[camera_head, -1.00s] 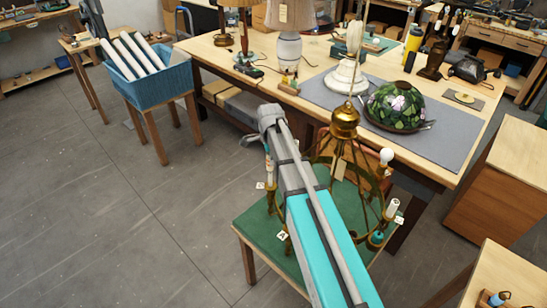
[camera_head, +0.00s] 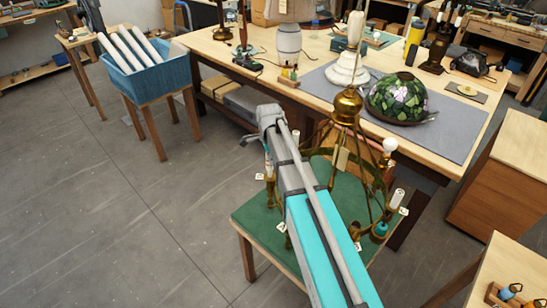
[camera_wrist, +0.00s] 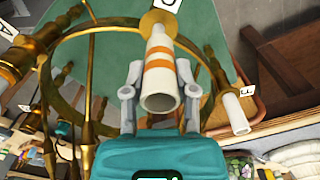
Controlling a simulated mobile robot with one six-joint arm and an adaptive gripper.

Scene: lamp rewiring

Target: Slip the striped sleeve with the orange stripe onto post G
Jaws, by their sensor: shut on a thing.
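The striped sleeve (camera_wrist: 158,78) is a white hollow tube with orange stripes, seen in the wrist view with its open end toward the camera. My gripper (camera_wrist: 158,88) is shut on it, a finger on each side. The sleeve's far end lies in line with a round brass cup (camera_wrist: 158,23) on the chandelier. A tag (camera_wrist: 171,4) at that cup is cut off by the picture edge; its letter looks like G or C. I cannot tell whether a post is inside the sleeve.
The brass chandelier (camera_head: 347,108) stands on a green-topped stool (camera_head: 257,220). Its ring (camera_wrist: 50,45) and rods are close to my gripper. The workbench (camera_head: 462,165) with lamps lies behind. Floor at left is clear.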

